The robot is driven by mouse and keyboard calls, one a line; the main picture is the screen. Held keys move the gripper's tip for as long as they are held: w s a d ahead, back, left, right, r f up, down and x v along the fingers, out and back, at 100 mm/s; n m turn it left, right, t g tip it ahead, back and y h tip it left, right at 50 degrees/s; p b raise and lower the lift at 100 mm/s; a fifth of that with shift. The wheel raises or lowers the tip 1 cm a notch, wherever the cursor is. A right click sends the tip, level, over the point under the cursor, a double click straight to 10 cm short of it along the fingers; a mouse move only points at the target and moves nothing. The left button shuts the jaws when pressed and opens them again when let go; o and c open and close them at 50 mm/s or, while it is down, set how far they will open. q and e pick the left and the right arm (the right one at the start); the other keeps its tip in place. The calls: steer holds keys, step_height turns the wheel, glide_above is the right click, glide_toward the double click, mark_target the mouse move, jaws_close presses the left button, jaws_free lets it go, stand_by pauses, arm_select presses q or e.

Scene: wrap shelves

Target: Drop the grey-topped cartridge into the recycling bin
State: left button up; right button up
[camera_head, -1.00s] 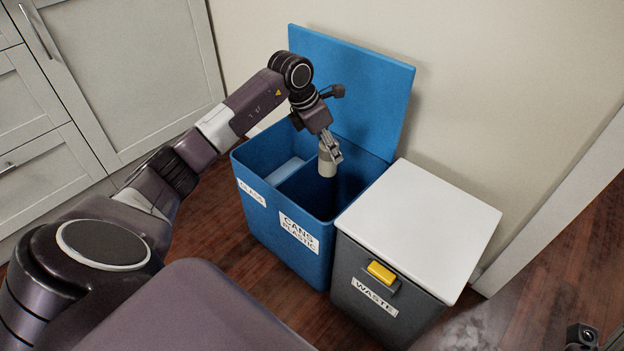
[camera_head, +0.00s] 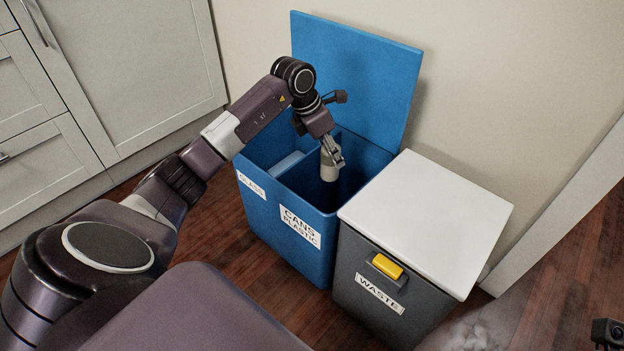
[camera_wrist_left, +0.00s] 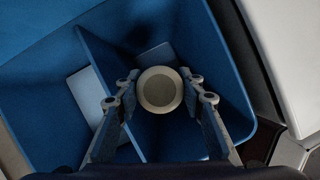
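The cartridge (camera_head: 329,168) is a pale cylinder held upright at the opening of the blue recycling bin (camera_head: 268,222). The left wrist view shows the round grey top of the cartridge (camera_wrist_left: 159,90) between the two fingers. My left gripper (camera_head: 332,153) is shut on it, pointing down over the compartment labelled CANS PLASTIC. In the left wrist view the gripper (camera_wrist_left: 158,92) has a finger on each side of the cartridge. The bin's blue lid (camera_head: 355,75) stands open against the wall.
A divider splits the bin; the left compartment is labelled GLASS (camera_head: 251,185) and has a pale item (camera_head: 288,163) inside. A dark grey WASTE bin (camera_head: 350,262) with a shut white lid (camera_head: 425,222) stands directly to the right. Cabinets (camera_head: 110,75) line the left.

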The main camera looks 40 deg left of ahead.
arm_select(q)
steer(key=o, duration=0.6)
steer(key=shift+c, duration=0.2)
steer(key=v, duration=1.2)
steer(key=shift+s+f, duration=0.1)
